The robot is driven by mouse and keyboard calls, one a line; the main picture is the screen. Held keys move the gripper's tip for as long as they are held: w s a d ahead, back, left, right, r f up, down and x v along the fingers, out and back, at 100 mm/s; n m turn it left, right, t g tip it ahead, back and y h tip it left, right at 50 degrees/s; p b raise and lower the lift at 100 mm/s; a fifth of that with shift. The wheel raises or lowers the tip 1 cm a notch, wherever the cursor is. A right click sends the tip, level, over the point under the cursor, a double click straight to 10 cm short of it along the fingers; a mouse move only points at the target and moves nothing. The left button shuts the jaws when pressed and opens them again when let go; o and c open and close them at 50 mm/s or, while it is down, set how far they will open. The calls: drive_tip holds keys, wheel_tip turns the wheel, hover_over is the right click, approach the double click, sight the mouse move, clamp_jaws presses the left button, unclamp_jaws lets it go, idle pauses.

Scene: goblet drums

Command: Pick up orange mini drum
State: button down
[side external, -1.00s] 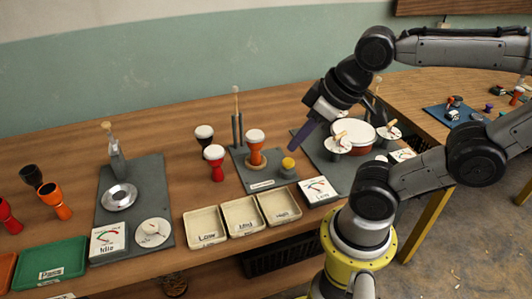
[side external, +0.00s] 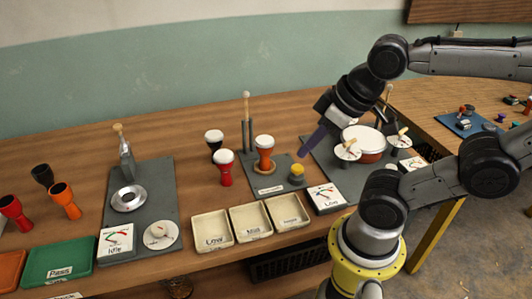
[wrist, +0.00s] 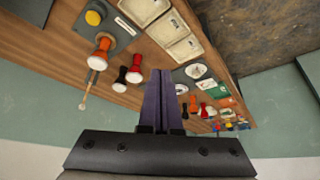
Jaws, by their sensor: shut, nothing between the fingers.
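An orange drum with a white head (side external: 264,153) stands upright on a small round wooden base on a grey board. In the wrist view it shows at upper left (wrist: 100,52). Another orange drum (side external: 65,201), dark at its open top, stands tilted in the picture at the far left, next to a black one (side external: 42,175) and a red one (side external: 13,212). My gripper (side external: 304,154), with purple fingers, is shut and empty. It hangs right of the white-headed orange drum, apart from it, near a yellow button (side external: 297,170). The finger pair also shows in the wrist view (wrist: 159,75).
A red drum (side external: 226,170) and a black drum (side external: 214,140), both white-topped, stand left of the orange one. An upright beater (side external: 246,105) rises behind it. Labelled trays (side external: 212,230) line the front. A larger drum (side external: 364,142) with gauges stands right of my gripper.

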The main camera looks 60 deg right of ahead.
drive_tip(key=c, duration=1.5)
unclamp_jaws()
drive_tip(key=shift+c, duration=0.2)
drive_tip(key=o, duration=1.5)
drive_tip(key=shift+o, duration=0.2)
